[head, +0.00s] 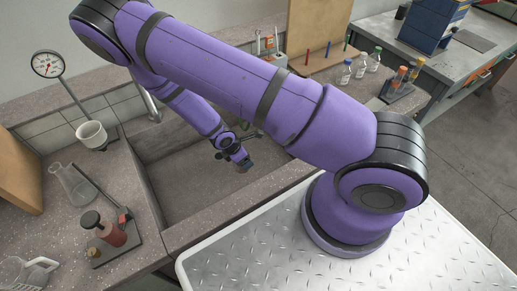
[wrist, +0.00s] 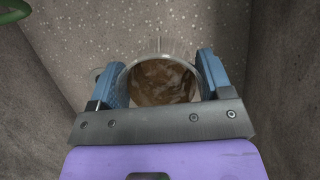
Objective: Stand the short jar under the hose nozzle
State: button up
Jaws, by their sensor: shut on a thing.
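My gripper (wrist: 160,62) has blue fingers on both sides of a round, clear-rimmed jar (wrist: 162,82) and is shut on it. In the wrist view I look into the jar's mouth, and brown shows inside. In the head view my gripper (head: 243,163) is low over the grey sink basin (head: 185,185); the jar is too small to make out there. A green curved piece (wrist: 14,10), perhaps the hose, shows at the wrist view's top left corner. I cannot make out the nozzle or whether the jar touches the basin floor.
Basin walls rise on both sides in the wrist view. On the left counter are a flask (head: 73,184), a red-filled bottle on a stand (head: 108,230), a clear jug (head: 28,271) and a white cup (head: 91,134). Small bottles (head: 360,68) stand at the back right.

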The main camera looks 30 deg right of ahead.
jog(key=shift+s+f+n, duration=0.2)
jog(key=shift+s+n, duration=0.1)
jog(key=shift+s, duration=0.25)
jog(key=shift+w+d+f, duration=0.85)
jog(key=shift+w+d, duration=0.8)
jog(key=shift+d, duration=0.4)
jog(key=shift+w+d+f, duration=0.8)
jog(key=shift+w+d, duration=0.9)
jog(key=shift+d, duration=0.3)
jog(key=shift+w+d+f, duration=0.85)
jog(key=shift+w+d, duration=0.8)
jog(key=shift+d, duration=0.4)
jog(key=shift+f, duration=0.1)
jog(key=o, duration=1)
jog(key=v, duration=0.7)
jog(key=shift+r, duration=0.3)
jog(key=shift+a, duration=0.15)
